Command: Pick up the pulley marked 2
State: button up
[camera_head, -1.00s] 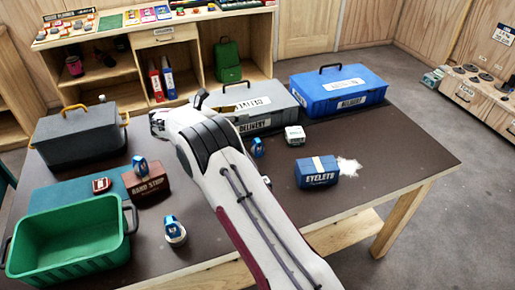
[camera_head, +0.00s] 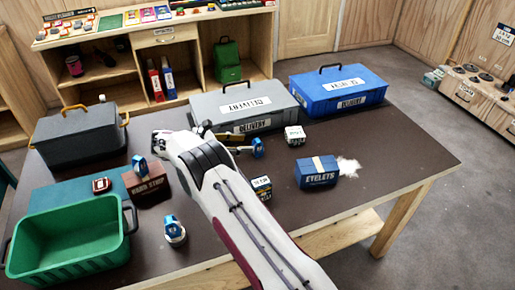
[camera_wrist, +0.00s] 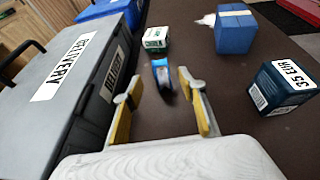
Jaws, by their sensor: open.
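Several small blue pulleys are on the table; I cannot read a number on any. One pulley (camera_head: 257,147) stands on the table just in front of the grey delivery case, and it also shows in the wrist view (camera_wrist: 162,74). Another pulley (camera_head: 139,164) is at the brown box, and a third pulley (camera_head: 172,225) sits on a round white base near the front. My gripper (camera_wrist: 160,84) is open and empty, its yellow-padded fingers pointing at the first pulley, which shows between the fingertips. In the head view my arm hides part of the gripper.
The grey delivery case (camera_wrist: 52,95) is close on the left of my gripper. A small green-and-white box (camera_wrist: 155,38) is just beyond the pulley. A blue eyelets box (camera_wrist: 236,30) and a dark 35 EUR box (camera_wrist: 262,90) stand right. A green crate (camera_head: 70,262) is front left.

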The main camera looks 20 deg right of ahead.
aim_at(258, 146)
jog(key=shift+x, duration=0.95)
jog(key=shift+f, duration=0.15)
jog(key=shift+f+x, duration=0.2)
jog(key=shift+x, duration=1.05)
jog(key=shift+f+x, duration=0.15)
jog(key=shift+x, duration=1.15)
jog(key=shift+s+a, duration=0.15)
grip_shut()
